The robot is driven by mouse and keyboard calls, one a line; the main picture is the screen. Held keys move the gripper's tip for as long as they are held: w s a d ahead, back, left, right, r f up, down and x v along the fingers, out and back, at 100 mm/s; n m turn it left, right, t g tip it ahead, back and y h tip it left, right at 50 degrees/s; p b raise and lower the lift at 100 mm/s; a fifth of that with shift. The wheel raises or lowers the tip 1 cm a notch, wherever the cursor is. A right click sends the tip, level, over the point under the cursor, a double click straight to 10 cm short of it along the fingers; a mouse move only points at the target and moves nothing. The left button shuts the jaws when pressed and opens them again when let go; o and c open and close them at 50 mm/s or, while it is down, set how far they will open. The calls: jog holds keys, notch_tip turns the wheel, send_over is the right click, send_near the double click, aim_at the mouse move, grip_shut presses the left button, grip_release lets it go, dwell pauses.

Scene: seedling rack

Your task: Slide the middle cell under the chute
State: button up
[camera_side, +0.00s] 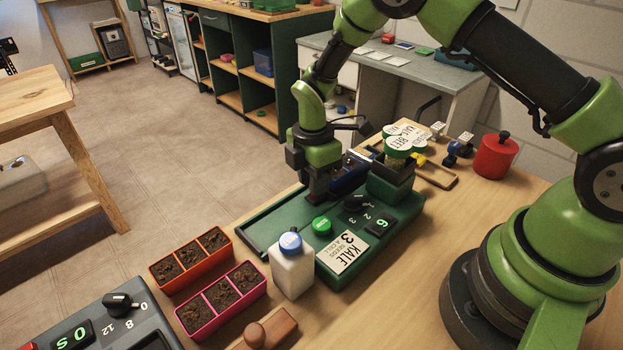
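My gripper (320,190) points down over the left part of the green seeder (268,222). Its fingers are dark and small here, and I cannot tell whether they are open or shut. A blue strip (350,172), apparently the cell strip, lies on the seeder just right of my gripper, partly hidden by it. Whether they touch is unclear, and its separate cells cannot be made out. The dark green chute housing (390,187) stands at the strip's right, below green-lidded seed containers (398,146). The chute's opening is hidden.
The seeder has a green button (322,225), a black knob (356,203), a display (381,226) reading 6 and a "KALE 3" card (342,253). A white bottle (292,270) stands in front. Orange (190,258) and pink (221,297) soil-filled strips lie left. A red canister (496,157) stands at right.

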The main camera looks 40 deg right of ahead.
jog(key=shift+o, duration=1.3)
notch_tip(320, 180, up, 10)
jog(key=shift+w, duration=0.2)
jog(key=s+r+m+t+y, duration=0.1)
jog(key=s+r+m+t, duration=0.1)
jog(key=s+r+m, duration=0.4)
jog(key=s+r+m+t, duration=0.2)
jog(key=s+r+m, duration=0.15)
jog(key=r, duration=0.55)
jog(key=s+r+m+t+y, duration=0.1)
jog(key=s+r+m+t, duration=0.1)
jog(key=s+m, duration=0.9)
jog(key=shift+s+d+r+t, duration=0.35)
jog(key=shift+s+t, duration=0.2)
jog(key=shift+t, duration=0.25)
